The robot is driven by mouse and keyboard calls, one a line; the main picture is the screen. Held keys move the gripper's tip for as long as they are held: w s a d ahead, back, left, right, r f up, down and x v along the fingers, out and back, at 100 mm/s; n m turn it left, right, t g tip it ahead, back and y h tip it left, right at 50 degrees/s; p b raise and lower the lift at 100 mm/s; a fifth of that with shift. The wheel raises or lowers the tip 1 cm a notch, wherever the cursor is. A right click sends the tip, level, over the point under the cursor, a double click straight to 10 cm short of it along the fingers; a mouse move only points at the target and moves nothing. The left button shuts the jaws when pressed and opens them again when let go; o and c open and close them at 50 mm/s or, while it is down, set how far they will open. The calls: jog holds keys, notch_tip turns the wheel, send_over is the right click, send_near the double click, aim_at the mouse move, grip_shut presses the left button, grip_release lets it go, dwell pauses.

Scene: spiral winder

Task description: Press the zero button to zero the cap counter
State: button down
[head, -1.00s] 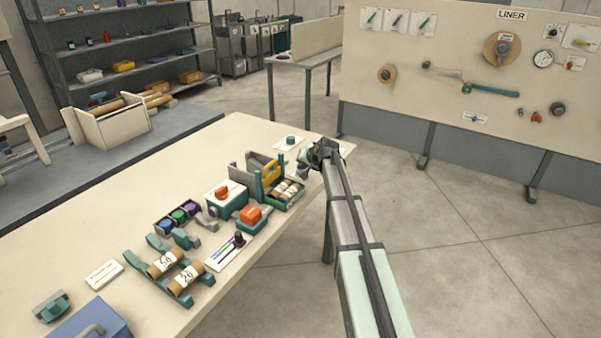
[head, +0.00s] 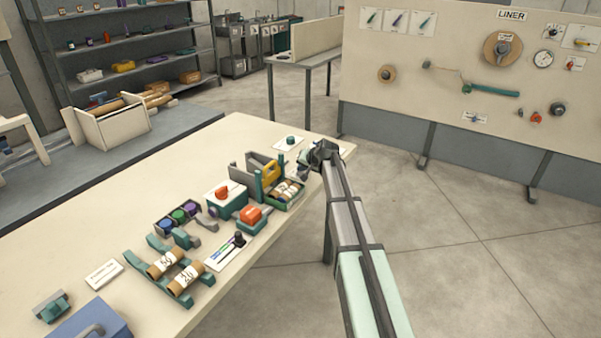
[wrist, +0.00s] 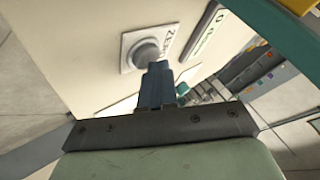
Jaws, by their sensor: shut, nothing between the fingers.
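The zero button (wrist: 148,55) is a round grey knob on a pale square plate, with the word ZERO printed beside it, in the wrist view.
The cream table (head: 110,230) bears a card with a green knob (head: 290,141), a tray with a yellow part (head: 271,171), boxes with orange-red tops (head: 251,214) and paper rolls (head: 186,278) left of my arm. Open floor lies right; the LINER board (head: 450,110) stands beyond.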

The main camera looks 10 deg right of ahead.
jog(key=shift+r, duration=0.85)
jog(key=shift+r, duration=2.5)
